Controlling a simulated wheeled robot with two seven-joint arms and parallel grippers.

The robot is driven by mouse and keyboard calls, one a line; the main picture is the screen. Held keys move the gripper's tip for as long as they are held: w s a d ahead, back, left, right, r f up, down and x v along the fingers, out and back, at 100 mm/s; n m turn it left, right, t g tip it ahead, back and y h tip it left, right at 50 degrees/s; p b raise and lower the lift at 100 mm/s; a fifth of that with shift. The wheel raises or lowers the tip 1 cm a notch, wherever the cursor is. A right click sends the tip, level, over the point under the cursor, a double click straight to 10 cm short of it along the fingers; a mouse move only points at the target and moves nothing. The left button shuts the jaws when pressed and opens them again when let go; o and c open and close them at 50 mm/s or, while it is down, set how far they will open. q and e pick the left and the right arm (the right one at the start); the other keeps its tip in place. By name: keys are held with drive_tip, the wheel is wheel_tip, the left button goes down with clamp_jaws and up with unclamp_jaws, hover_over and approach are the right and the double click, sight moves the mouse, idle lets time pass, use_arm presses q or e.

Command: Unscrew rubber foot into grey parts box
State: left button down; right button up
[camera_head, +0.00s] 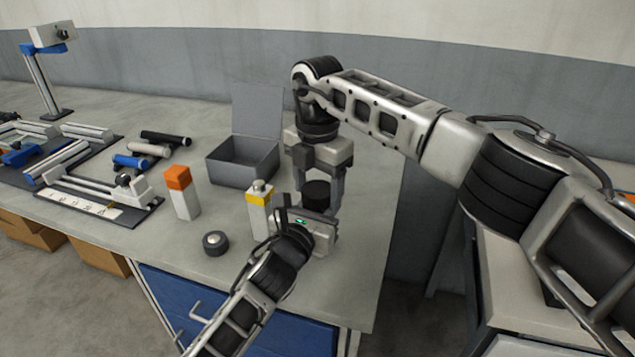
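The grey parts box (231,171) stands open on the bench with its lid raised at the back. My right gripper (319,188) points down, right of and nearer than the box. Its fingers stand on either side of a black cylinder (316,193), which looks like the rubber foot, and appear closed on it. My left gripper (303,211) reaches in from below, close under the black cylinder. What is under the cylinder is also hidden.
A white bottle with a yellow band (258,217) stands just left of the grippers. A white block with an orange top (182,194) and a small dark round knob (215,243) are further left. Rollers (148,149) and a rail fixture (95,193) lie beyond. The bench's right side is clear.

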drive_tip(key=c, duration=0.7)
drive_tip(key=n, duration=1)
